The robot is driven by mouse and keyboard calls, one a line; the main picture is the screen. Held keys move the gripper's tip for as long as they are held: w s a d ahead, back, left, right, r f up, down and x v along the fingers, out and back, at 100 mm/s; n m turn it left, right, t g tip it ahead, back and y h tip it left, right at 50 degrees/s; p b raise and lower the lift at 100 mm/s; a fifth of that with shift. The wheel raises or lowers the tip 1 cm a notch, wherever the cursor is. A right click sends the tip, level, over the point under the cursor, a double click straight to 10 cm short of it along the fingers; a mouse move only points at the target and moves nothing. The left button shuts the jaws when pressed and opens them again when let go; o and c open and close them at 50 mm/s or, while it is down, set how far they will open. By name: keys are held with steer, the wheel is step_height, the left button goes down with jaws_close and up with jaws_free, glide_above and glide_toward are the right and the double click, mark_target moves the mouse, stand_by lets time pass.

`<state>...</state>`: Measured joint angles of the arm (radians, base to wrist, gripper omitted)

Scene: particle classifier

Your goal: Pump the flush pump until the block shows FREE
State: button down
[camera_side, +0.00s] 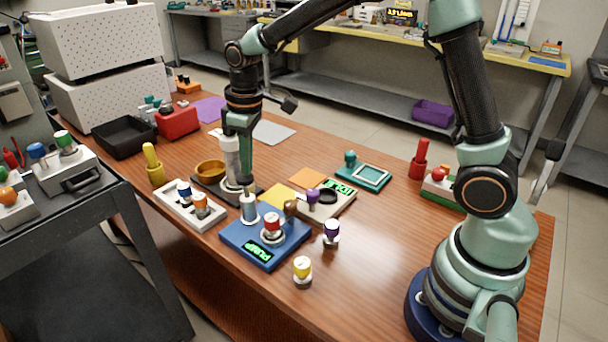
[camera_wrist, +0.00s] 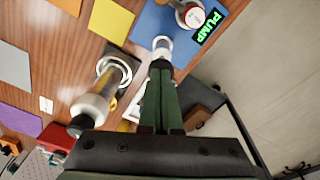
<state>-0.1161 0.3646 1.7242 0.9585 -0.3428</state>
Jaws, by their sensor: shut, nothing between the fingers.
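The blue block (camera_side: 268,236) lies near the table's front edge. Its green display (camera_side: 259,252) reads PUMP, also legible in the wrist view (camera_wrist: 208,26). A pale cylindrical plunger, which looks like the flush pump (camera_side: 249,210), stands at the block's left corner; its top shows in the wrist view (camera_wrist: 162,43). A red-capped vial (camera_side: 271,226) stands on the block's middle. My gripper (camera_side: 245,180) is shut and empty, pointing down at the plunger. Its fingertips show right by the plunger's top in the wrist view (camera_wrist: 161,66); I cannot tell whether they touch it.
A clear column (camera_side: 230,158) on a dark base stands close beside my gripper. A white tray (camera_side: 184,213) with capped vials lies left of the block. A purple-capped vial (camera_side: 331,233) and a yellow-capped vial (camera_side: 302,270) stand to its right. Bare table lies right of these.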

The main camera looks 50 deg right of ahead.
steer(key=shift+f, duration=0.1)
steer(key=shift+f, duration=1.65)
steer(key=s, duration=0.1)
steer(key=s+d+r, duration=0.1)
steer(key=shift+s+d, duration=0.2)
steer(key=shift+s, duration=0.15)
steer(key=shift+r, duration=0.1)
step_height(320, 180, up, 12)
steer(key=s, duration=0.1)
steer(key=shift+s, duration=0.1)
